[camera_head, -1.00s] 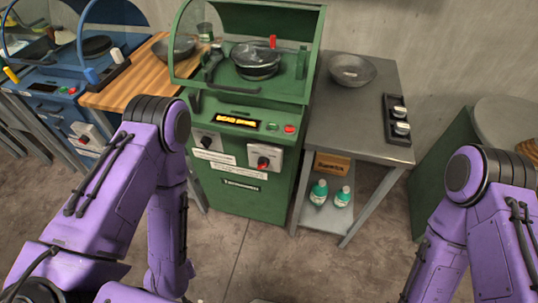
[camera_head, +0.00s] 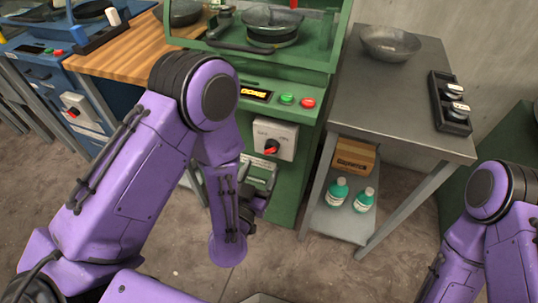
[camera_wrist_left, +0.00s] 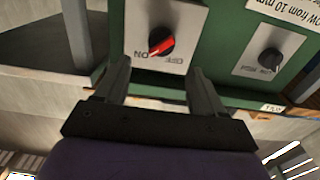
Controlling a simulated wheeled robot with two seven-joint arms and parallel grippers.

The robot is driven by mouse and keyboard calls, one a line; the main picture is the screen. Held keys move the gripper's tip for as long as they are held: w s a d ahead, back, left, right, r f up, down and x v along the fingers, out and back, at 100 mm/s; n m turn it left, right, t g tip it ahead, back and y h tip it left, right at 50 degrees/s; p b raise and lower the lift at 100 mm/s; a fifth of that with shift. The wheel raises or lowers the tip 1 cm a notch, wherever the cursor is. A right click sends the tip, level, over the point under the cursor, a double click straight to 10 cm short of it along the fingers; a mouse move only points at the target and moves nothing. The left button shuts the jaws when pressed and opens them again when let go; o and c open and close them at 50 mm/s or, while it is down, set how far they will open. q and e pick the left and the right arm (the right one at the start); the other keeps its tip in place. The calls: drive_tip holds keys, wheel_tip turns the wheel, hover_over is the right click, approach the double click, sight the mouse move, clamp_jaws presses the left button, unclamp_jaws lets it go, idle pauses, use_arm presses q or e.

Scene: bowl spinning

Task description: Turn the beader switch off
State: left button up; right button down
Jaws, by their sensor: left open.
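The switch (camera_head: 271,147) on the front of the green machine has a black and red knob on a pale plate. In the left wrist view, the switch knob (camera_wrist_left: 160,41) appears upside down, with its red pointer towards the ON label. My left gripper (camera_head: 262,188) is partly hidden by my forearm, just below the switch in the head view. In the left wrist view, my left gripper (camera_wrist_left: 158,72) is open and empty, its fingertips on either side of the knob's plate, apart from the knob. My right gripper is out of view.
A second black knob (camera_wrist_left: 271,60) is beside the switch in the left wrist view. Above it are green (camera_head: 287,99) and red (camera_head: 308,103) buttons and a lit display (camera_head: 256,94). A metal table (camera_head: 400,95) with a lower shelf stands to the right.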

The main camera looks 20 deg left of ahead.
sight(269, 152)
use_arm(q)
drive_tip(key=w+p, duration=0.1)
drive_tip(key=w, duration=0.6)
drive_tip(key=shift+w+d, duration=0.1)
drive_tip(key=shift+w, duration=0.15)
drive_tip(key=c, duration=1)
